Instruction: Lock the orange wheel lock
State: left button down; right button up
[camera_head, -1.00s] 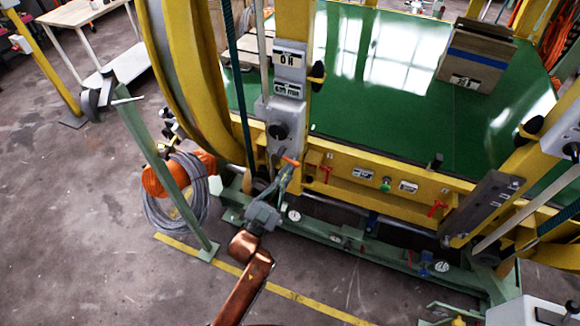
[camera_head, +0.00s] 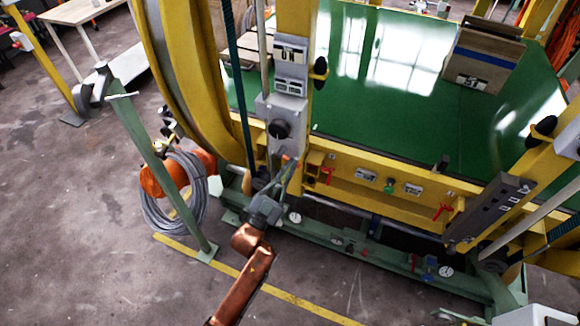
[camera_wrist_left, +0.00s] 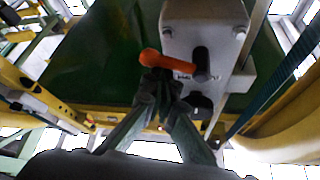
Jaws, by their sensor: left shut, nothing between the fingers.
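The orange wheel lock (camera_wrist_left: 168,62) is a short orange handle on a grey metal plate (camera_wrist_left: 207,25), seen in the left wrist view. It lies across the picture, close to a dark slot in the plate. My left gripper (camera_wrist_left: 160,84) is shut and empty, its fingertips just below the orange handle; I cannot tell whether they touch it. In the head view my left gripper (camera_head: 286,176) reaches up to the foot of the grey plate (camera_head: 281,122) on the yellow post, and the orange handle hardly shows there. My right gripper is not in view.
A yellow beam (camera_head: 375,184) with small red handles runs right of the plate. A green floor rail (camera_head: 350,246) lies below it. A green post (camera_head: 160,170) with a coiled grey cable (camera_head: 153,216) stands at left. Bare floor is free at lower left.

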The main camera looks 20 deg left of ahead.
pick_arm(q)
jog(key=shift+m, duration=0.4)
